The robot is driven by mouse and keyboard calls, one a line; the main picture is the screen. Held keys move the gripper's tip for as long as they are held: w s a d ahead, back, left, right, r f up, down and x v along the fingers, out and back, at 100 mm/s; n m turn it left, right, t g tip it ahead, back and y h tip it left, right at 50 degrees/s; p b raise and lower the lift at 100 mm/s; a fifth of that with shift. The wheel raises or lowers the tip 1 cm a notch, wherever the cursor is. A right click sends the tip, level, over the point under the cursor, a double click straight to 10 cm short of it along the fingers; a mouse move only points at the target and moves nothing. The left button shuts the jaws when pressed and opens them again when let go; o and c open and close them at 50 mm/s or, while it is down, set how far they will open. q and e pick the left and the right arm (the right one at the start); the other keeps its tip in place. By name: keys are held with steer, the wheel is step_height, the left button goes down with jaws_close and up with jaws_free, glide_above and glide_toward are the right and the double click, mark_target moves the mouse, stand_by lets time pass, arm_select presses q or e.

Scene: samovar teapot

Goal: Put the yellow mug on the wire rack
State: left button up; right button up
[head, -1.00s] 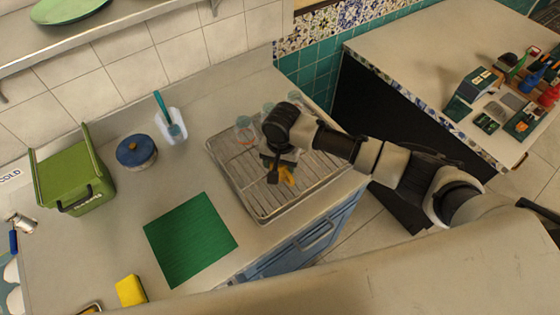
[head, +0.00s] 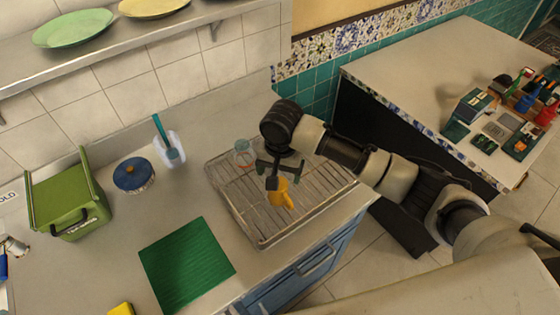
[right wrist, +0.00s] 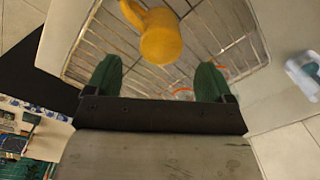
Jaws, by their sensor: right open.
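My left gripper is not in view.
A clear glass (head: 243,153) stands at the rack's back left. A green mat (head: 187,263), a blue-lidded pot (head: 134,174), a white holder with a teal brush (head: 171,150) and a green box (head: 68,195) are to the left. Counter between them is free.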

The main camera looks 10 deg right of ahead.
steer(key=shift+r+b, duration=0.3)
steer(key=shift+r, duration=2.2)
